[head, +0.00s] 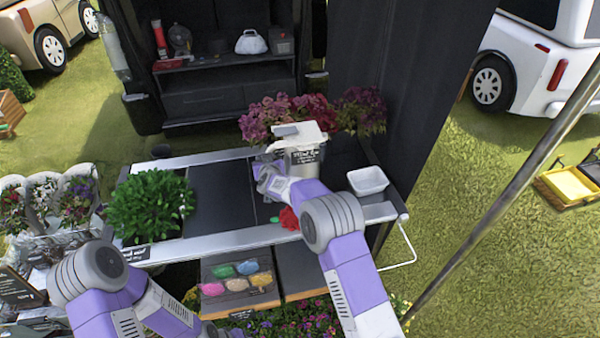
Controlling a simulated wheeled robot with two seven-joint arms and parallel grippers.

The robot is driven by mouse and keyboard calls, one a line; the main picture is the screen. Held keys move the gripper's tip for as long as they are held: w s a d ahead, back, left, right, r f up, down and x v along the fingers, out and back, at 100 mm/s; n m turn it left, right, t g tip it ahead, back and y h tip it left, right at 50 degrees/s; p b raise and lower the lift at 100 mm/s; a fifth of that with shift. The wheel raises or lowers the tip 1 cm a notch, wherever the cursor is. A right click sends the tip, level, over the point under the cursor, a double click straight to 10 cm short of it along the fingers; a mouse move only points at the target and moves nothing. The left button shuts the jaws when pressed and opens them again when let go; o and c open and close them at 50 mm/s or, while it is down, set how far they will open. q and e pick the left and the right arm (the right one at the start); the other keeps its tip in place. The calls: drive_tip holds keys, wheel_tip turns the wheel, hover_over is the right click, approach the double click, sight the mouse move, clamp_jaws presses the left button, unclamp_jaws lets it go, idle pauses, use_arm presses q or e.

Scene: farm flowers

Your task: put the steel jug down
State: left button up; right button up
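My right arm reaches over the table (218,243). Its gripper (268,178) is a small grey shape at the arm's far end, and its fingers are not clear. No other jug can be made out. My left arm is low at the bottom left, and its gripper is not visible.
Pink and red flowers (268,117) are behind the vessel. A white tray (367,181) is at the table's right, and a red flower (289,218) lies near the front edge. A leafy green plant (150,204) stands at the left. The dark tabletop between (218,198) is clear.

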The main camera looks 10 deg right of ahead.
clamp_jaws()
idle(1.1)
